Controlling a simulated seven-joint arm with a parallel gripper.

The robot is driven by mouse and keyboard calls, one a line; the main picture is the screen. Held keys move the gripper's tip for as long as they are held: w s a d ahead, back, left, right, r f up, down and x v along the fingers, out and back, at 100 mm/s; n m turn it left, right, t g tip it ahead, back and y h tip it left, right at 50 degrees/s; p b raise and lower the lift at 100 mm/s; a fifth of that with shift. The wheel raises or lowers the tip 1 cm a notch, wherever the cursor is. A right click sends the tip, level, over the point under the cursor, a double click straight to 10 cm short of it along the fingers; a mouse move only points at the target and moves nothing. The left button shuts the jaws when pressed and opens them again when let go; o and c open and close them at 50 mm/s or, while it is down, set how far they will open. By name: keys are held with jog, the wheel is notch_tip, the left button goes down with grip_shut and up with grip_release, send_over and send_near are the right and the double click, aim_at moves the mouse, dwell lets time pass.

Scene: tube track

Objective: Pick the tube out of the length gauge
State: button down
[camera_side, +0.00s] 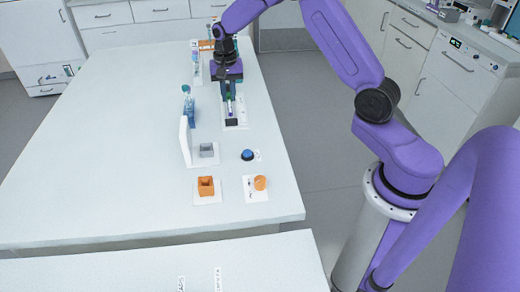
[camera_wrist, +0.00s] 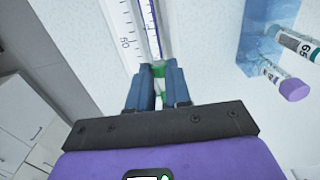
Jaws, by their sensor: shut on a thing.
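My gripper (camera_wrist: 160,88) is shut on a tube with a green band or cap (camera_wrist: 159,72) in the wrist view. The fingers stand either side of it, and the jaws hide part of the tube. The length gauge (camera_wrist: 122,25) runs away beyond the fingertips, with a printed scale and a pale channel. In the side view my gripper (camera_side: 230,88) is over the gauge's white plate (camera_side: 241,112), and a dark block (camera_side: 231,122) sits at its near end. I cannot tell whether the tube is clear of the gauge.
A blue rack (camera_side: 188,108) with tubes stands left of the gauge; a purple-capped tube (camera_wrist: 293,89) shows in the wrist view. A white upright panel (camera_side: 186,140), grey block (camera_side: 206,150), blue button (camera_side: 247,155), orange box (camera_side: 206,186) and orange round piece (camera_side: 260,183) are nearer. The table's left is clear.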

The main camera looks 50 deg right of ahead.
jog(key=shift+r, duration=3.35)
